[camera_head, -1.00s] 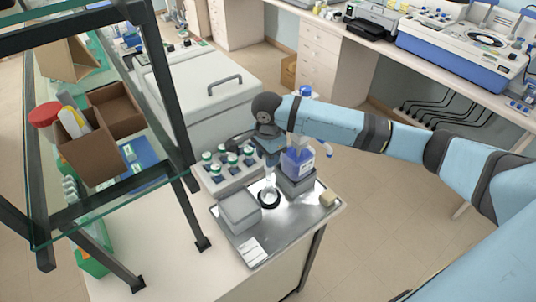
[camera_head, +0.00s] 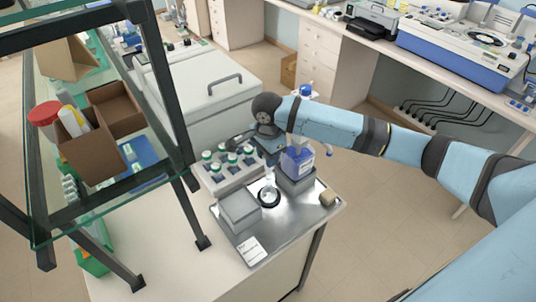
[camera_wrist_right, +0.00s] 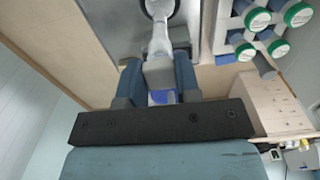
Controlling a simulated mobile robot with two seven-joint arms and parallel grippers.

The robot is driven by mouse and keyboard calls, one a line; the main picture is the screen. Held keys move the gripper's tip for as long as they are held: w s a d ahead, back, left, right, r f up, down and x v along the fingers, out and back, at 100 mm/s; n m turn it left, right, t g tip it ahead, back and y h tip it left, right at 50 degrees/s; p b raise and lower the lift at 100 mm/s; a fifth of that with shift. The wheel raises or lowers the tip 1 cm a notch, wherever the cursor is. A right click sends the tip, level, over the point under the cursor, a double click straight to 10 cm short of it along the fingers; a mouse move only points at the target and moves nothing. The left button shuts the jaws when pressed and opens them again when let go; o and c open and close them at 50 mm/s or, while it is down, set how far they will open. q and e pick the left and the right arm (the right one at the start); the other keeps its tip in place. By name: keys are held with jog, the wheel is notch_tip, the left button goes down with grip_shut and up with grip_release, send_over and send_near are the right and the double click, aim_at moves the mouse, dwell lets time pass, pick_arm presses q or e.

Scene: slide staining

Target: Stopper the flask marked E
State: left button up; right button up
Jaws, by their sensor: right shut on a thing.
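A clear glass flask (camera_head: 268,195) stands upright in a black ring on the metal tray (camera_head: 280,228). Its neck (camera_wrist_right: 160,42) also shows in the right wrist view. I cannot read a letter on it. My right gripper (camera_head: 270,158) is directly above the flask, pointing down. In the right wrist view the right gripper (camera_wrist_right: 158,80) is shut on a small grey stopper (camera_wrist_right: 158,71). The stopper lines up with the flask's neck at its mouth. I cannot tell whether it is seated or just above. My left gripper is not in view.
A grey box (camera_head: 239,210), a beige block (camera_head: 327,198) and a white label card (camera_head: 252,250) are on the tray. A blue-labelled bottle (camera_head: 298,160) stands close right of the gripper. A rack of green-capped bottles (camera_head: 230,165) is at the left. A dark-framed shelf (camera_head: 175,90) stands further left.

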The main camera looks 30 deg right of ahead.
jog(key=shift+f, duration=0.65)
dwell(0.9)
jog(key=o, duration=1.4)
jog(key=shift+r, duration=3.05)
grip_shut()
